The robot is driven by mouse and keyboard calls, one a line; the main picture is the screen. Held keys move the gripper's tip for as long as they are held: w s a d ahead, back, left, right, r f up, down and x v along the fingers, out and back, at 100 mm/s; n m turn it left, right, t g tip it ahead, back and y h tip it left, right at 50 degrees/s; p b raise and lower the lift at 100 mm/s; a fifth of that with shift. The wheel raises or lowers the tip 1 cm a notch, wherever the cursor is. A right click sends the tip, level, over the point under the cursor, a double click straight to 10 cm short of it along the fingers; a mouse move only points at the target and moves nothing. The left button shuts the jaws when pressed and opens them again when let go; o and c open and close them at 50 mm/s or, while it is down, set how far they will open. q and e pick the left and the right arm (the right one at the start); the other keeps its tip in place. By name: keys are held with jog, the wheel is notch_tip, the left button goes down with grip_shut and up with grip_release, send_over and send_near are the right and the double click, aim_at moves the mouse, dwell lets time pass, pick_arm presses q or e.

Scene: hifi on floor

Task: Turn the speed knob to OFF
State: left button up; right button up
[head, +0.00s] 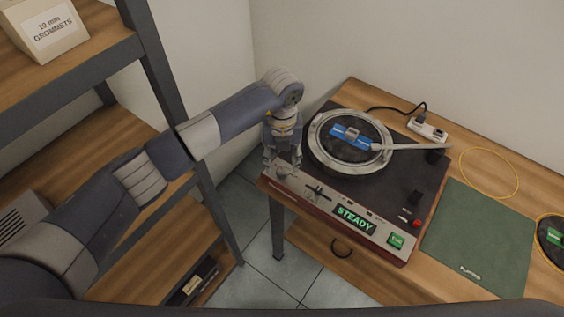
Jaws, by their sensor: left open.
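The turntable (385,185) stands on the wooden table, with a silver platter and a light front panel. A small knob (285,171) sits at the left end of that panel; its setting is too small to read. My left gripper (282,165) points down over this left corner with its fingers open around or just above the knob; I cannot tell whether they touch it. The panel display (354,220) reads "STEADY" in green. My right gripper is not in view.
A tonearm (415,147) reaches over the platter, where a blue object (352,136) lies. A green mat (480,235), a yellow ring (489,173) and a power strip (427,129) are on the table (520,170). A shelf rack (165,80) stands at left.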

aim_at(282, 170)
pick_arm(q)
notch_tip(282, 170, down, 3)
jog(key=shift+f, duration=0.1)
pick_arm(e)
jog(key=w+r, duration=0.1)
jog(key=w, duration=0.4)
pick_arm(q)
jog(key=shift+c, duration=0.2)
jog(key=c, duration=1)
jog(key=shift+m, duration=0.3)
jog(key=shift+f+m+b, duration=0.15)
jog(key=shift+m+b, duration=0.35)
jog(key=shift+b, duration=0.35)
jog(key=m+b, duration=0.6)
jog(key=b, duration=0.1)
jog(key=shift+d+b, duration=0.1)
jog(key=shift+b, duration=0.25)
jog(key=shift+m+b, duration=1.05)
jog(key=shift+m, duration=0.15)
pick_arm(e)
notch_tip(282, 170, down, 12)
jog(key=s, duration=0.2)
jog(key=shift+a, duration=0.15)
pick_arm(q)
jog(key=shift+r, duration=0.2)
jog(key=o, duration=1)
